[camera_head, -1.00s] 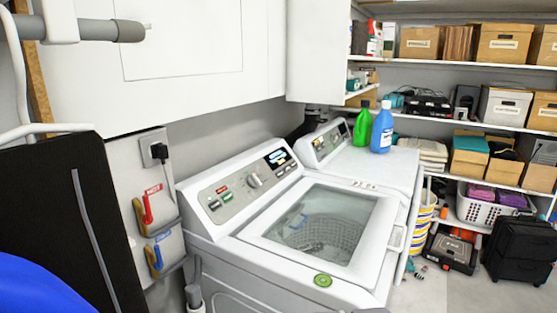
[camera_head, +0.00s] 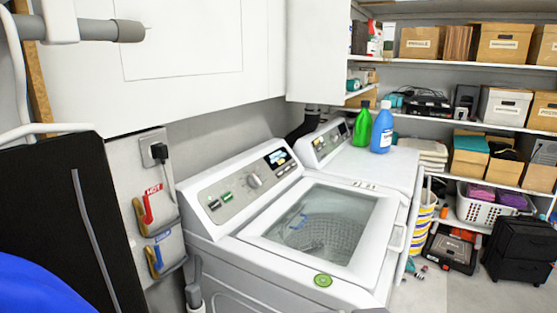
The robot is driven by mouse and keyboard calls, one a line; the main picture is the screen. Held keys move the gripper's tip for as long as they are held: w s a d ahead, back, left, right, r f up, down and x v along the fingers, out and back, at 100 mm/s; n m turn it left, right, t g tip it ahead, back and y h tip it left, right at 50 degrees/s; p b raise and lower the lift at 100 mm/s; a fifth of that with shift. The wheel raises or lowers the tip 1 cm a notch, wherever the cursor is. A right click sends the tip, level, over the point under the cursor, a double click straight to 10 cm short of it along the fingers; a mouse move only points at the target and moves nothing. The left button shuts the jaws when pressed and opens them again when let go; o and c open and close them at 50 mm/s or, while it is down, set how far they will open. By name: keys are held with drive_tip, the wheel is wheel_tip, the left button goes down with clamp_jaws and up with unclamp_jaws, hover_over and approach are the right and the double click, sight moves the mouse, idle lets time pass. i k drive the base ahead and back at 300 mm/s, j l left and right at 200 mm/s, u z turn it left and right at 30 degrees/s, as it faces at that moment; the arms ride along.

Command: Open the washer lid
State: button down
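The washer (camera_head: 225,253) is a white top-loader at the middle of the head view, with a grey control panel (camera_head: 240,183) along its back. Its lid (camera_head: 377,241) is down, a white frame around a large clear window. The drum shows through the window. A round green sticker (camera_head: 323,280) is on the front edge of the top. My gripper is not in view.
A second white machine (camera_head: 385,163) stands behind the washer, with green (camera_head: 363,128) and blue (camera_head: 382,128) bottles on it. White cabinets (camera_head: 180,45) hang above. Shelves with boxes (camera_head: 505,42) fill the right. Black luggage (camera_head: 519,250) stands on the floor.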

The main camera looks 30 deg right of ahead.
sight(364, 269)
drive_tip(key=k+l+z, duration=0.15)
drive_tip(key=l+z, duration=0.15)
drive_tip(key=l, duration=0.15)
drive_tip(key=k+l+z, duration=0.1)
drive_tip(key=l+z, duration=0.2)
drive_tip(key=l, duration=0.15)
drive_tip(key=l+z, duration=0.3)
drive_tip(key=l, duration=0.15)
drive_tip(key=i+l+u, duration=0.2)
drive_tip(key=i+l, duration=0.25)
